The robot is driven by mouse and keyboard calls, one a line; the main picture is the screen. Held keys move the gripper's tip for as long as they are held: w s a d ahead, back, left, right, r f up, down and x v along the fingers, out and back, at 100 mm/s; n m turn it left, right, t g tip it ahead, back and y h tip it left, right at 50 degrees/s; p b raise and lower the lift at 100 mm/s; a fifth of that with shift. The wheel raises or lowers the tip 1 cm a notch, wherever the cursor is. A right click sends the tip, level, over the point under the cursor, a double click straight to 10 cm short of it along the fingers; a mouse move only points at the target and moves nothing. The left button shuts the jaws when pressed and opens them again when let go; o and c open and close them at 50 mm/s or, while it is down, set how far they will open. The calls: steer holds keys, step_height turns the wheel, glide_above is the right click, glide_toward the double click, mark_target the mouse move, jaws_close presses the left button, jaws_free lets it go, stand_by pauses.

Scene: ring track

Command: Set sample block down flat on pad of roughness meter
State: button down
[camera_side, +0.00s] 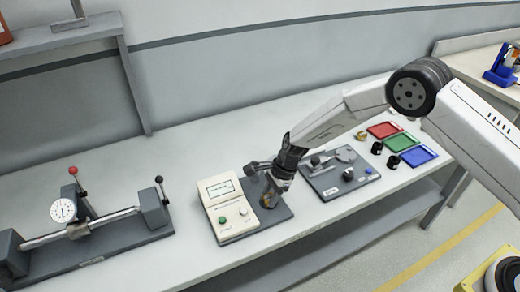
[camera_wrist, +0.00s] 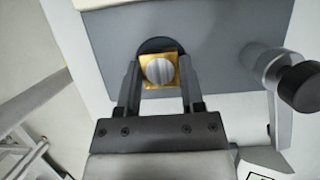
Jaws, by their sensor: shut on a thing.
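The sample block (camera_wrist: 160,70) is gold and square with a grey round face. It sits between the two fingers of my gripper (camera_wrist: 159,72), which is shut on it. Behind it in the wrist view is the dark round pad (camera_wrist: 153,45) on the grey base plate (camera_wrist: 98,42) of the roughness meter. The block covers much of the pad, and I cannot tell whether they touch. In the side view the cream roughness meter (camera_side: 228,211) has a display and buttons. My gripper (camera_side: 270,193) points down over its grey plate, with a bit of gold showing at the tips.
The meter's grey arm with a dark knob (camera_wrist: 298,86) stands to the right in the wrist view. A grey plate with parts (camera_side: 338,172) lies right of the meter, beyond it red, green and blue trays (camera_side: 384,130). A gauge bench (camera_side: 90,230) stands at the left.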

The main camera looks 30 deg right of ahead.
steer(key=shift+f, duration=0.1)
steer(key=shift+c, duration=1.1)
jaws_free()
steer(key=v, duration=1.2)
steer(key=shift+d, duration=0.1)
